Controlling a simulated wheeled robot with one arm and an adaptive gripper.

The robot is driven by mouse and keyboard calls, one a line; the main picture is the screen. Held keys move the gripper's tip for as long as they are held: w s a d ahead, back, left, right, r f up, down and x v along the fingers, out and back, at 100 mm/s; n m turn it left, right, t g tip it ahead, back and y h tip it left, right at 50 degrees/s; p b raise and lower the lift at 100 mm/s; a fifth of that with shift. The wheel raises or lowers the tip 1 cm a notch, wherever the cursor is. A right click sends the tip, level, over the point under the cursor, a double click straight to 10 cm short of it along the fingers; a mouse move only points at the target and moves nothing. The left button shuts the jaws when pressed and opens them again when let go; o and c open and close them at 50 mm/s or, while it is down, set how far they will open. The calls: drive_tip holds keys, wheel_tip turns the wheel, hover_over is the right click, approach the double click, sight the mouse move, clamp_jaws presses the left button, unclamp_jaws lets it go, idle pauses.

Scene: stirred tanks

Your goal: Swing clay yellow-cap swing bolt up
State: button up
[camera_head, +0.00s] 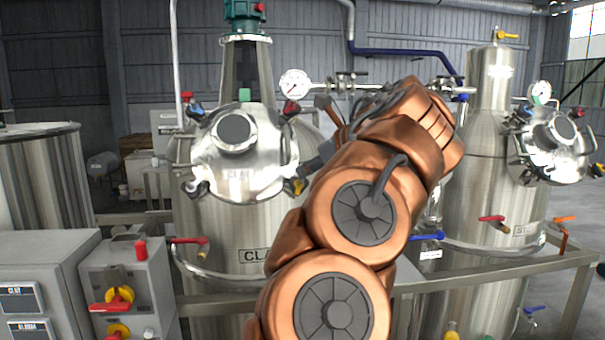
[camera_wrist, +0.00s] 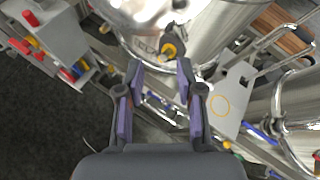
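The clay tank (camera_head: 225,225) stands left of centre in the head view, its round lid (camera_head: 225,165) facing me. The yellow-cap swing bolt (camera_head: 298,187) hangs at the lid's lower right edge. In the head view my gripper (camera_head: 318,162) is beside the lid's right edge, partly hidden by my arm.
A blue-cap bolt (camera_head: 196,110) and a red-cap bolt (camera_head: 291,108) sit at the lid's upper edge. A second tank (camera_head: 475,200) stands at right. A metal rail (camera_head: 480,270) runs in front. A control box (camera_head: 125,290) with red handles stands at lower left.

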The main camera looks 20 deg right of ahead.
drive_tip(key=shift+v, duration=2.25)
